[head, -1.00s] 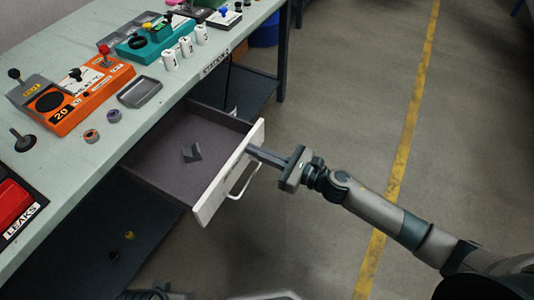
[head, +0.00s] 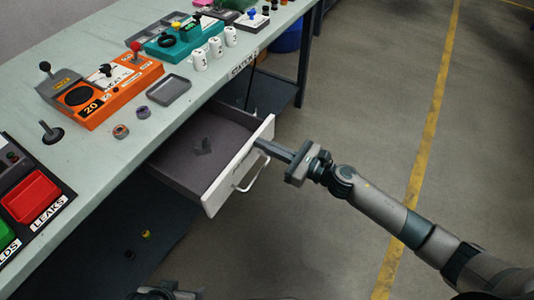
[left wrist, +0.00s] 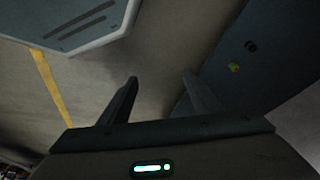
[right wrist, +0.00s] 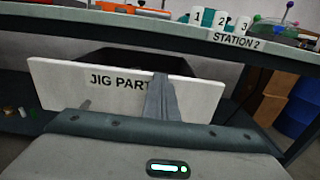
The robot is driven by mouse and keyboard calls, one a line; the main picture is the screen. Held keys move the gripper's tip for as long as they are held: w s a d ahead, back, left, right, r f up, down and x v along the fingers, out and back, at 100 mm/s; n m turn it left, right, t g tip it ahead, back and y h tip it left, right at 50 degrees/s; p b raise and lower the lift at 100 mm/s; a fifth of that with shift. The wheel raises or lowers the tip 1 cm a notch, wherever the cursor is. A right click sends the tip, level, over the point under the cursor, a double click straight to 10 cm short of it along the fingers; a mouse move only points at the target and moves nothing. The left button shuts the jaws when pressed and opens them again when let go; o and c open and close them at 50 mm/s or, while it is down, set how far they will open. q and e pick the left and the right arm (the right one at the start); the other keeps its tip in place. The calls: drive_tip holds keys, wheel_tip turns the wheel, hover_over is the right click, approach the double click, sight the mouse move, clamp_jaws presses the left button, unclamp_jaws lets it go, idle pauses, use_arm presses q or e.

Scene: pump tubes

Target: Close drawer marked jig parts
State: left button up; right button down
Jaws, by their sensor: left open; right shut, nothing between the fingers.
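The drawer with the white front (head: 222,188) marked JIG PARTS stands partly open under the bench. Its label side shows in the right wrist view (right wrist: 60,82). My left gripper (left wrist: 160,85) is open and empty, low down away from the drawer.
The bench top (head: 110,165) holds an orange unit (head: 105,90), a teal unit (head: 185,40), a grey tray (head: 169,89) and white numbered cups (head: 215,47). A lower shelf (head: 130,235) lies beneath. The floor to the right, with a yellow line (head: 432,120), is clear.

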drive_tip(key=x, duration=0.7)
drive_tip(key=shift+w+a+b, duration=0.1)
drive_tip(key=shift+a+b, duration=0.1)
drive_tip(key=shift+b, duration=0.15)
drive_tip(key=b+x, duration=0.2)
drive_tip(key=x, duration=0.8)
drive_tip(key=shift+w+a+f, duration=0.15)
drive_tip(key=shift+w+a, duration=0.05)
drive_tip(key=shift+w+a+b, duration=0.35)
drive_tip(key=shift+a, duration=0.05)
use_arm(q)
drive_tip(key=d+t, duration=0.1)
drive_tip(key=w+d+t+h, duration=0.1)
drive_tip(key=d, duration=0.1)
drive_tip(key=w+d, duration=0.1)
drive_tip(key=shift+w+d+r+t+h, duration=0.15)
drive_tip(key=shift+w+r+t+h, duration=0.1)
drive_tip(key=shift+t+h, duration=0.15)
use_arm(e)
drive_tip(key=shift+r, duration=0.3)
drive_tip(key=shift+r, duration=0.1)
use_arm(q)
drive_tip(key=shift+f, duration=0.15)
